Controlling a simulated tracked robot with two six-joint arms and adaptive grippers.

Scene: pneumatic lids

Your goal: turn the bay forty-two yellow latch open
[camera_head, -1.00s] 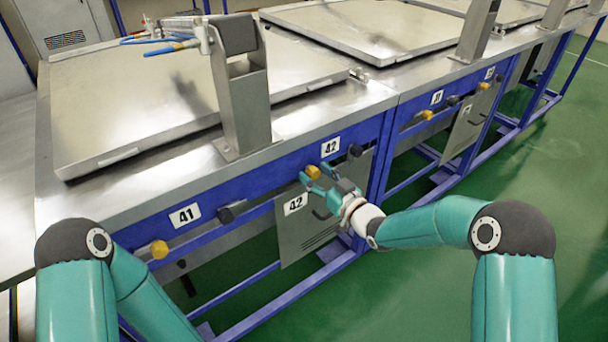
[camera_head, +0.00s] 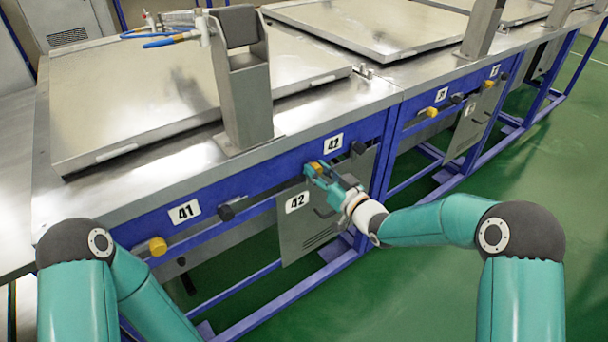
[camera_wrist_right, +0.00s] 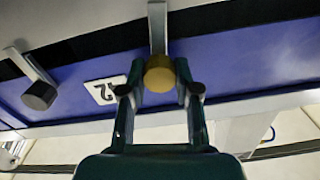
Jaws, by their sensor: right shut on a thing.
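The bay forty-two yellow latch (camera_head: 316,167) sits on the blue rail below the upper "42" label. It also shows in the right wrist view as a round yellow knob (camera_wrist_right: 159,74) on a grey bar. My right gripper (camera_head: 314,170) is at the latch, with its two fingers on either side of the knob, shut on it. In the right wrist view the fingers (camera_wrist_right: 159,90) flank the knob and part of it is hidden between them. My left arm shows at the lower left, but its gripper is out of view.
A black knob (camera_head: 357,148) is right of the latch and another (camera_head: 226,212) is to its left. A grey panel labelled "42" (camera_head: 305,235) hangs just below. The bay 41 yellow knob (camera_head: 157,246) is further left. Green floor is open at right.

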